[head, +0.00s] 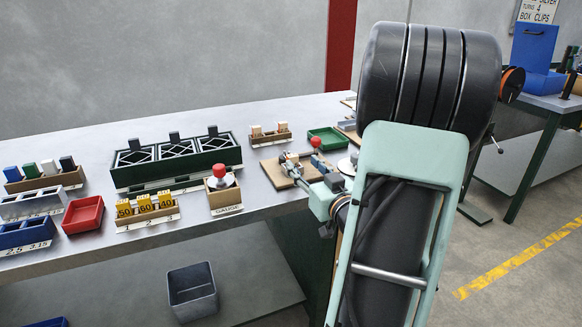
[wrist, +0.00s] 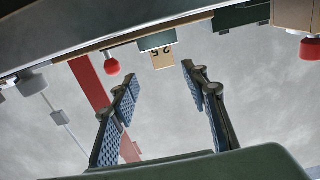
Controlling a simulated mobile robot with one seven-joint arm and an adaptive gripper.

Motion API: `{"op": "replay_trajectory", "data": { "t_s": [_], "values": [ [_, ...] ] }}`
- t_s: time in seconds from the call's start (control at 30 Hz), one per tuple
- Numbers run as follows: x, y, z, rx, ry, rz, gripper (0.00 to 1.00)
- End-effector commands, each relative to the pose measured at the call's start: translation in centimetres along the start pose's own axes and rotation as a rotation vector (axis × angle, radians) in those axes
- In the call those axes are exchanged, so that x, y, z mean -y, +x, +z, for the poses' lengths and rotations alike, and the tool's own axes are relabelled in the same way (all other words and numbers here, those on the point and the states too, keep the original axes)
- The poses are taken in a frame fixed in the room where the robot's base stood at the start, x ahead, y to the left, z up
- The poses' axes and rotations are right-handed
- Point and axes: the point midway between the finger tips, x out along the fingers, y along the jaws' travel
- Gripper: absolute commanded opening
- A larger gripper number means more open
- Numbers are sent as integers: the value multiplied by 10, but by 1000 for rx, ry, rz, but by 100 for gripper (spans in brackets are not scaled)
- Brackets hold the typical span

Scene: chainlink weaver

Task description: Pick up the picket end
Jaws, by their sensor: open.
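I cannot tell for sure which thing is the picket end; none is clearly marked as such. In the head view my arm hides most of the area around the gripper. A wooden board with small metal parts (head: 284,174) lies on the bench beside my arm, partly covered. A small wooden rack (head: 270,141) with a few pale and reddish pieces stands behind it.
The bench (head: 110,142) holds a dark green three-bay rack (head: 178,176), a gauge block (head: 225,197) with a red knob, yellow numbered blocks (head: 145,203), a red tray (head: 83,215) and a green tray (head: 327,138). A grey bin (head: 192,291) stands below. A red knob (wrist: 112,67) shows in the wrist view.

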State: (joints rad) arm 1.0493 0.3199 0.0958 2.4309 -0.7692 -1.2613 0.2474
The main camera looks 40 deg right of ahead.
Motion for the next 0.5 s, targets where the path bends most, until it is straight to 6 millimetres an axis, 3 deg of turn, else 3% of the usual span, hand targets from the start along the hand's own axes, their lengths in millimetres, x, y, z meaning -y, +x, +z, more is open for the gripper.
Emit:
{"op": "replay_trajectory", "data": {
  "t_s": [0.27,0.5],
  "values": [
    [3,25,3,0,0,-1,42],
    [7,59,5,0,0,0,42]
  ]
}}
